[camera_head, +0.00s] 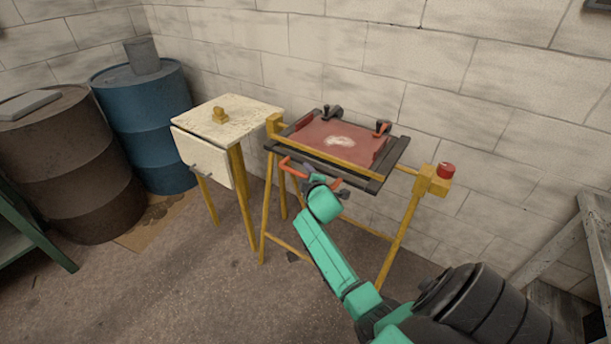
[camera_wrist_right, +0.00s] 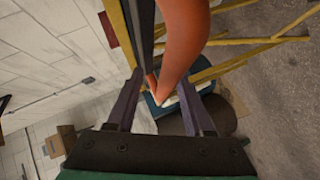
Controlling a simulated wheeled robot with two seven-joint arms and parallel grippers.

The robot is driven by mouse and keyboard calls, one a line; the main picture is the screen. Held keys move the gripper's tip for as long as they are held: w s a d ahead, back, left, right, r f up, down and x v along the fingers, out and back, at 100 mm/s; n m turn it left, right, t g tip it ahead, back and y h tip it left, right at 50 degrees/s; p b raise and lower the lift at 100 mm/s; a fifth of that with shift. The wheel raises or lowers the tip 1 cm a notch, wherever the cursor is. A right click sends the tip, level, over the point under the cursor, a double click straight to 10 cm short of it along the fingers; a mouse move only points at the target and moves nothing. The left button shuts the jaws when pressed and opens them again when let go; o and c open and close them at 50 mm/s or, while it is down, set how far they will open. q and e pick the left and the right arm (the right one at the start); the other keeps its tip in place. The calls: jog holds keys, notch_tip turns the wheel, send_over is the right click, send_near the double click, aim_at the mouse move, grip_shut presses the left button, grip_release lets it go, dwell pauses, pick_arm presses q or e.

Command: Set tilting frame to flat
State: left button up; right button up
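The tilting frame (camera_head: 374,187) is a dark rectangular border around a red panel (camera_head: 318,136) with a pale worn patch. It hangs on a yellow stand (camera_head: 401,235) and looks close to level; any slight tilt is hard to judge. An orange handle (camera_head: 293,169) sticks out from its front left edge. My right gripper (camera_head: 318,180) is at this handle. In the right wrist view my right gripper (camera_wrist_right: 162,78) has its fingers apart, with the orange handle (camera_wrist_right: 183,45) crossing just beyond and between the fingertips. My left gripper is not in view.
A red knob (camera_head: 446,169) tops the stand's right post. Small clamps (camera_head: 382,127) sit on the frame's far side. A pale side table (camera_head: 227,119) stands close left, with blue (camera_head: 150,120) and brown (camera_head: 62,165) drums beyond. A block wall is behind. The floor in front is clear.

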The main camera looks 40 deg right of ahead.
jog(key=v, duration=1.4)
jog(key=shift+s, duration=0.25)
jog(key=s+a+f+m+g+y, duration=0.1)
jog(key=s+a+f+g+y, duration=0.15)
jog(key=f, duration=0.85)
jog(key=s+a+f+m+g+y, duration=0.15)
jog(key=s+a+f, duration=0.25)
jog(key=f, duration=0.8)
jog(key=s+a+f+g+y, duration=0.1)
jog(key=s+a+f+g, duration=0.15)
jog(key=f, duration=0.85)
jog(key=s+a+f+m+g, duration=0.1)
jog(key=s+f, duration=0.3)
jog(key=s, duration=0.4)
jog(key=s+f+m+g, duration=0.1)
jog(key=s+f+g, duration=0.1)
jog(key=s+f, duration=0.3)
jog(key=s+a+f+m+g+y, duration=0.1)
jog(key=s+f, duration=0.3)
jog(key=s, duration=0.8)
jog(key=shift+a+f+m+g, duration=0.3)
jog(key=shift+f+m+g, duration=0.1)
jog(key=shift+m+g, duration=0.2)
